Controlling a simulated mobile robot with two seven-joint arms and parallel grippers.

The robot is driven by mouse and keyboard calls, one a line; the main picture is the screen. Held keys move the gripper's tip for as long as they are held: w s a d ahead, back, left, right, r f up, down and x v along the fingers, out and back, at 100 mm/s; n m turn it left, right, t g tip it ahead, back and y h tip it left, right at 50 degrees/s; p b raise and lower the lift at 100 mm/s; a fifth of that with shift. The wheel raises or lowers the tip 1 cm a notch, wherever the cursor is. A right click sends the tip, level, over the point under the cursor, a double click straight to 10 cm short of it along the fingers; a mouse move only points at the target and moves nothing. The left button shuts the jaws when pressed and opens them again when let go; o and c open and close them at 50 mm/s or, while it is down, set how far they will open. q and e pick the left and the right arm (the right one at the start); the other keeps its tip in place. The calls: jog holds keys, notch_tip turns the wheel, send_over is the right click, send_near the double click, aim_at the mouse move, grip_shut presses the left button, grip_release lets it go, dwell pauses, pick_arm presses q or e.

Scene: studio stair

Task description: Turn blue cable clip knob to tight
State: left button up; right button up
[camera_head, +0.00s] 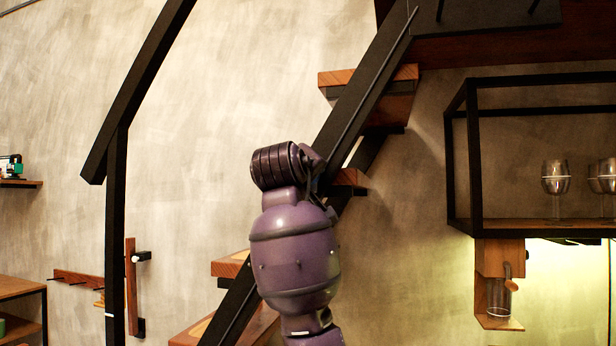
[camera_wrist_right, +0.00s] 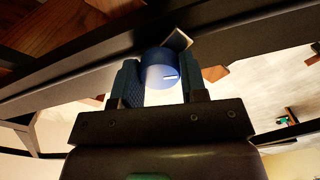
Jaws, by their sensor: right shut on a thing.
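The knob sits against the dark stair rail (camera_wrist_right: 80,70). In the head view my purple right arm reaches up to the black stair stringer (camera_head: 368,85); its fingers and the knob are hidden there. My left gripper is not in view.
Wooden stair treads (camera_head: 395,75) stick out beside the stringer. A black-framed shelf (camera_head: 475,150) with glasses (camera_head: 556,177) hangs at the right.

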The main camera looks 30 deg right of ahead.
jog(key=shift+f+m, duration=0.1)
jog(key=shift+m, duration=4.7)
jog(key=o, duration=0.9)
jog(key=shift+s, duration=0.1)
jog(key=b+v, duration=0.2)
jog(key=v, duration=0.8)
jog(key=shift+s+a, duration=0.2)
jog(key=shift+a, duration=0.1)
